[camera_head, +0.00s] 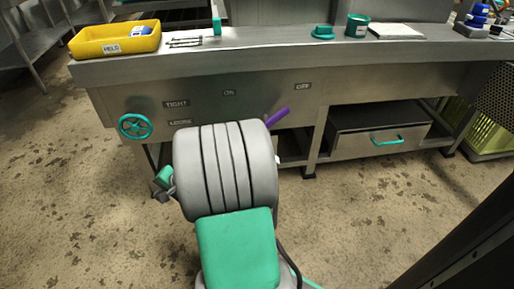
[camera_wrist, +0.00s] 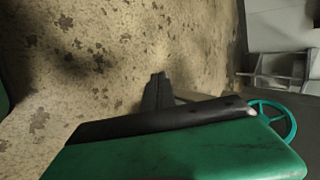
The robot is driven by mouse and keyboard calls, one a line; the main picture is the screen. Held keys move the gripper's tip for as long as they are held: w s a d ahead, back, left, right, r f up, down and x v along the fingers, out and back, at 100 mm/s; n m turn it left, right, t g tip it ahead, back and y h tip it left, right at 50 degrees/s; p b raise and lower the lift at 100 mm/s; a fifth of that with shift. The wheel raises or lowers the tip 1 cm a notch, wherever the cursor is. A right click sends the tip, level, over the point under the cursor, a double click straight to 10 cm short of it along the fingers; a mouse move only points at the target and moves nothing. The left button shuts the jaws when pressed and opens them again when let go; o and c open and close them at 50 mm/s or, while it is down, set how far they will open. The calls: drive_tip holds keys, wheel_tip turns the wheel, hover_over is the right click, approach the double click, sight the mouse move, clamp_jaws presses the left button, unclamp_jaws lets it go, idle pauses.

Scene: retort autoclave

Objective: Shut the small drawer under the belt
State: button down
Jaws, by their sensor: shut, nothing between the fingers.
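The small drawer (camera_head: 351,146) is at the right in the head view, below the counter. It is a grey metal box with a teal bar handle (camera_head: 387,139) on its front. Its front stands out from the frame, so it is partly open. In the wrist view, my gripper (camera_wrist: 157,77) shows as a dark, narrow shape over the bare floor, shut and empty. The drawer cannot be made out there. In the head view my arm hides most of the gripper, which is away from the drawer, to its left.
A teal handwheel (camera_head: 135,126) and a purple lever (camera_head: 278,117) are on the counter's front. A yellow bin (camera_head: 115,47) and a teal cup (camera_head: 357,25) stand on top. A yellow-green crate (camera_head: 489,128) is at far right. The floor before the drawer is clear.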

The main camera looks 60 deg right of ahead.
drive_tip(key=s+d+f+m+t+h+b, duration=0.1)
drive_tip(key=s+d+m+t+h, duration=0.15)
drive_tip(key=d+m, duration=0.4)
drive_tip(key=s+d+f+m+t+h, duration=0.2)
drive_tip(key=s+d+m+h, duration=0.1)
drive_tip(key=d+m, duration=0.4)
drive_tip(key=s+d+f+m+t+h+b, duration=0.1)
drive_tip(key=s+d+m+t+h, duration=0.15)
drive_tip(key=d+m, duration=0.45)
drive_tip(key=s+d+m+g+h, duration=0.4)
drive_tip(key=s+d+m+h, duration=0.5)
drive_tip(key=s, duration=0.4)
drive_tip(key=w+d+m+p, duration=0.1)
drive_tip(key=w+d+p, duration=0.6)
drive_tip(key=w+d, duration=0.2)
drive_tip(key=shift+d+f+y+p, duration=0.3)
drive_tip(key=shift+d+y, duration=0.1)
drive_tip(key=shift+d, duration=0.05)
